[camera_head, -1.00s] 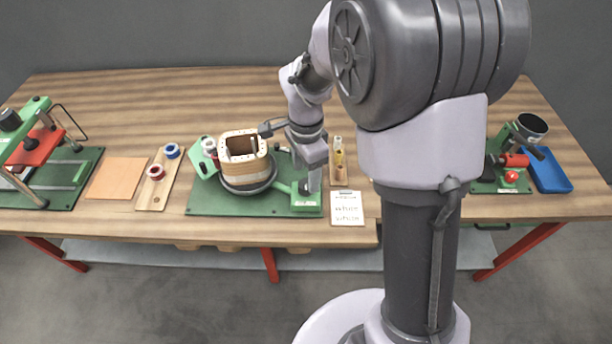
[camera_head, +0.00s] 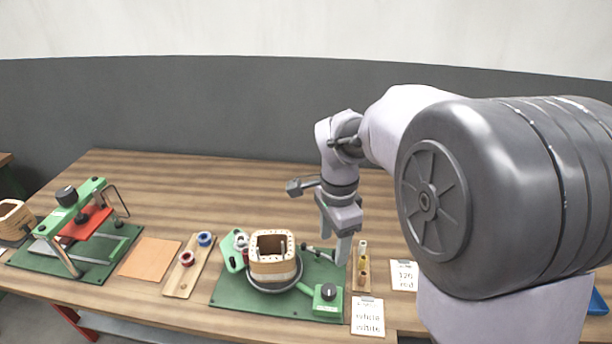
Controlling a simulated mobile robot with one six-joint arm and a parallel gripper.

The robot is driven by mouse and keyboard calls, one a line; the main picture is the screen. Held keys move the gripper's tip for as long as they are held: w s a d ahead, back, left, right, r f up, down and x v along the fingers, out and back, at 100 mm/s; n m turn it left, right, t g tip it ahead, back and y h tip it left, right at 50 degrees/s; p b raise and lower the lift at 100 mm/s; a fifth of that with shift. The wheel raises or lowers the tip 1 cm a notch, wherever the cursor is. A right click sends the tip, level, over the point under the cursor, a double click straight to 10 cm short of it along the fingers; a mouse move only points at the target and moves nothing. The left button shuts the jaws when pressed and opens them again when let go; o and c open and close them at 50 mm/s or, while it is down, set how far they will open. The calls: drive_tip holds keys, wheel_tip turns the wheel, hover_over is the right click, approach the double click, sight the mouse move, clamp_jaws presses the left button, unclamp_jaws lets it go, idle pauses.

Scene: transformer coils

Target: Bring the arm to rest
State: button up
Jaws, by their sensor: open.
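My gripper (camera_head: 334,246) is open and points down, with nothing seen between its fingers. It hangs above the right back part of a green base plate (camera_head: 228,290). A square wooden coil (camera_head: 273,258) stands on that plate, left of my gripper and apart from it. My arm reaches in from the right and covers the right part of the table.
Left stand a green press (camera_head: 88,225), a tan sheet (camera_head: 150,258) and a wooden board (camera_head: 181,279) with red and blue spools. Cards (camera_head: 367,316) and a small bottle rack (camera_head: 362,272) lie near my gripper. The table's back (camera_head: 230,190) is clear.

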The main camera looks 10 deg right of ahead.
drive_tip(key=s+a+r+n+t+y+b, duration=0.1)
drive_tip(key=s+a+r+n+t, duration=0.1)
drive_tip(key=s+n, duration=0.3)
drive_tip(key=s+a+r+n+t+y+b, duration=0.1)
drive_tip(key=s+n, duration=0.5)
drive_tip(key=s, duration=0.8)
wheel_tip(320, 180, up, 4)
drive_tip(key=a+t, duration=0.1)
drive_tip(key=t, duration=0.1)
drive_tip(key=shift+a+f+t, duration=0.15)
drive_tip(key=shift+t, duration=0.25)
